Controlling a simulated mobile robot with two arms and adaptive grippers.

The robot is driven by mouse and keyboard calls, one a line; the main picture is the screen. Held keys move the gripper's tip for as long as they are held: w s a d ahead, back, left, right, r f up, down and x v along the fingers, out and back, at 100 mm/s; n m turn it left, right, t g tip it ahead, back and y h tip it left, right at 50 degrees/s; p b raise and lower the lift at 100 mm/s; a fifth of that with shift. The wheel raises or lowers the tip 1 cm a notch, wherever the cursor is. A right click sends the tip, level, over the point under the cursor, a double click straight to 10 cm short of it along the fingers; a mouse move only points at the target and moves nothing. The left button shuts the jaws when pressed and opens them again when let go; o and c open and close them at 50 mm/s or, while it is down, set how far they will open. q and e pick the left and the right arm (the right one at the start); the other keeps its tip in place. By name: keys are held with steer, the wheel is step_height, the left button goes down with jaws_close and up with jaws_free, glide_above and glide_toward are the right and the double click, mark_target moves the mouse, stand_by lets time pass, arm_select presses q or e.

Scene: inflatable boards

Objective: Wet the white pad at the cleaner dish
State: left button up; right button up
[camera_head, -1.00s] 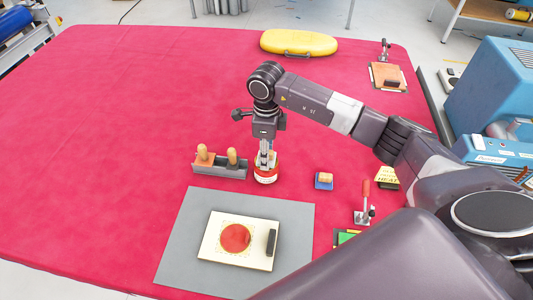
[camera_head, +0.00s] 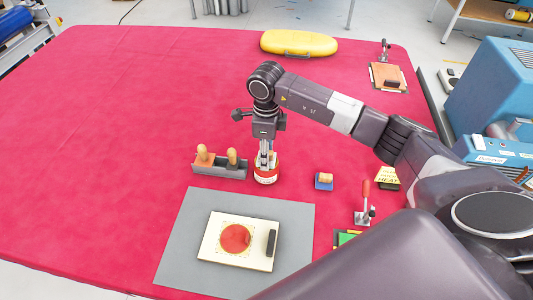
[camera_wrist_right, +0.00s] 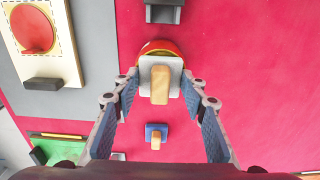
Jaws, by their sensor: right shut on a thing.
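The cleaner dish (camera_head: 265,178) is a round red-and-white tin on the red table, just above the grey mat. The white pad (camera_wrist_right: 146,68) has a wooden handle and shows over the dish (camera_wrist_right: 160,46) in the right wrist view. My right gripper (camera_head: 265,162) points straight down at the dish. Its fingers, also in the right wrist view (camera_wrist_right: 160,80), are shut on the white pad. The pad covers much of the dish opening, and whether it touches the cleaner cannot be told. My left gripper is not in view.
A grey holder (camera_head: 220,169) with wooden-handled tools stands left of the dish. A blue pad (camera_head: 324,181) lies to the right. Below, a cream board with a red disc (camera_head: 236,237) lies on the grey mat (camera_head: 185,250). The table's left side is clear.

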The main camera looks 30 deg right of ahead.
steer(key=shift+r+p, duration=1.85)
steer(key=shift+r, duration=1.65)
steer(key=shift+s+a+n, duration=0.1)
steer(key=shift+a+n, duration=0.1)
steer(key=shift+n, duration=0.2)
steer(key=s+a+r+n+b, duration=0.2)
steer(key=s+n, duration=0.6)
steer(key=n, duration=0.4)
steer(key=s+a+r+n+b, duration=0.2)
steer(key=s+a+n+b, duration=0.2)
steer(key=s+n, duration=0.4)
steer(key=n, duration=0.4)
steer(key=shift+a+r+n+b, duration=0.3)
steer(key=shift+r+b, duration=0.05)
steer(key=shift+r, duration=0.05)
